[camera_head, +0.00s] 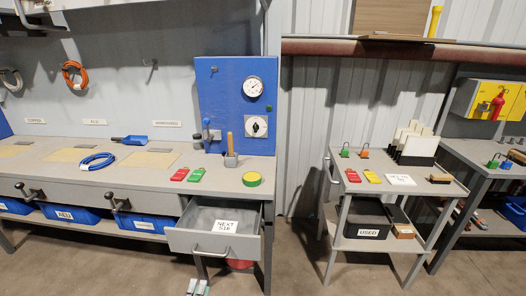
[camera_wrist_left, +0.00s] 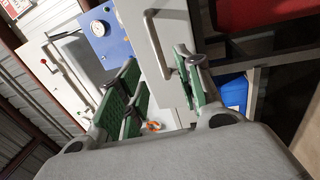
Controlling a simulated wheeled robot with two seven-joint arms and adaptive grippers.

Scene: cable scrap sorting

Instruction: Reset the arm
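My left gripper (camera_head: 197,287) shows at the bottom edge of the head view, below the open drawer (camera_head: 178,238). In the left wrist view my left gripper (camera_wrist_left: 158,80) has its green-padded fingers spread apart. The drawer's bar handle (camera_head: 212,252) appears between and beyond the fingers in the left wrist view (camera_wrist_left: 165,60), and nothing is seen held. The drawer is pulled out of the workbench and holds a white card (camera_head: 224,226) with black lettering. My right gripper is in neither view.
The workbench (camera_head: 60,160) carries a blue cable coil (camera_head: 97,161), red and green tags and a green-yellow tape roll (camera_head: 252,179). A blue gauge panel (camera_head: 235,105) stands behind. A grey cart (camera_head: 340,185) stands at right. Floor between is clear.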

